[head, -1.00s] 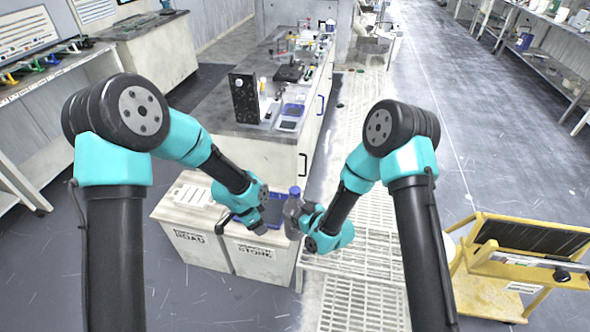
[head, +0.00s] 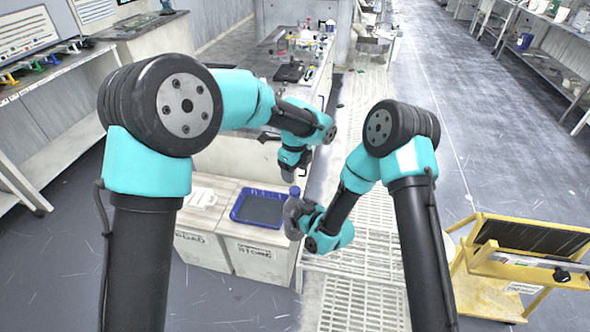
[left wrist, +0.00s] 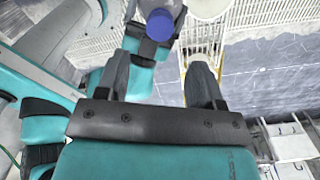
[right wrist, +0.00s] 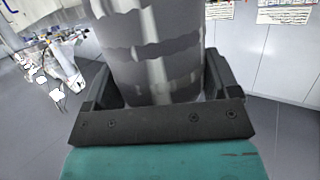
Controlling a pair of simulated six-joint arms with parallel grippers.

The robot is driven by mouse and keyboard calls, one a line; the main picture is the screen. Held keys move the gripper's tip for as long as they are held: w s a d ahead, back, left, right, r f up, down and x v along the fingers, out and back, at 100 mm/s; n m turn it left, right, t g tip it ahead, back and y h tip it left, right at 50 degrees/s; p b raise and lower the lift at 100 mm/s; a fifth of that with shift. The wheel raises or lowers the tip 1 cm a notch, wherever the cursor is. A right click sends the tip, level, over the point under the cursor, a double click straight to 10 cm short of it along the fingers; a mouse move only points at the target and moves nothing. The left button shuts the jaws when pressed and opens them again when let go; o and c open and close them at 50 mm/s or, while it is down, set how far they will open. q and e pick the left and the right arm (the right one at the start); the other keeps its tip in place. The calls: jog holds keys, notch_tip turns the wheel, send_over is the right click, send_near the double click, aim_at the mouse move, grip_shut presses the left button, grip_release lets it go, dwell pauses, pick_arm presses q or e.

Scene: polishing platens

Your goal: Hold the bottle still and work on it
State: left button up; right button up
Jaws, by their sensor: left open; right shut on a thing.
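The bottle (head: 292,211) is grey with a blue cap (head: 294,191) and stands upright near the right edge of the white bins. My right gripper (head: 299,212) is shut on its body from the right. In the right wrist view the grey bottle body (right wrist: 155,50) fills the space between the fingers (right wrist: 158,85). My left gripper (head: 288,176) is open and empty, above and close to the cap. In the left wrist view the blue cap (left wrist: 160,24) lies ahead of the open fingers (left wrist: 163,75), nearer the left one, not between them.
A blue tray (head: 234,208) lies on the white bins (head: 190,242) left of the bottle. A bench (head: 238,160) with tools stands behind. A yellow cart (head: 480,285) stands at the right. Slatted walkway (head: 365,255) lies below my right arm.

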aim_at(295, 190)
pick_arm(q)
jog(key=shift+f, duration=0.2)
jog(key=shift+f, duration=3.85)
jog(key=shift+c, duration=0.3)
jog(key=c, duration=0.9)
jog(key=n, duration=1.3)
jog(key=shift+n, duration=0.3)
